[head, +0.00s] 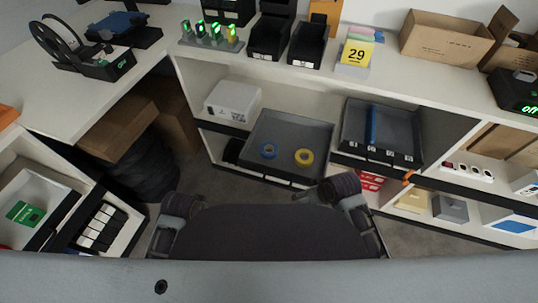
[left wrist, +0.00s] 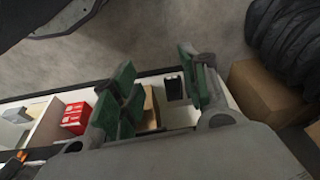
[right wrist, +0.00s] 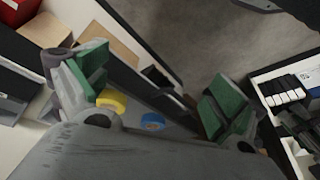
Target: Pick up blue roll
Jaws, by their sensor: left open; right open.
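The blue roll (head: 268,151) lies flat in a grey open drawer tray (head: 290,128), to the left of a yellow roll (head: 304,157). In the right wrist view the blue roll (right wrist: 152,122) shows beyond the hand, low between the fingers, and the yellow roll (right wrist: 112,100) is to its left, partly covered. My right gripper (right wrist: 155,85) is open and empty, apart from both rolls. My left gripper (left wrist: 160,82) is open and empty, above shelving and floor; no roll shows in its view.
A white box (head: 233,102) stands left of the tray. Another dark tray (head: 350,130) with a long blue item is to the right. Black bins (head: 269,38) and a yellow calendar (head: 357,50) stand on the counter above. A brown carton (head: 122,128) stands at left.

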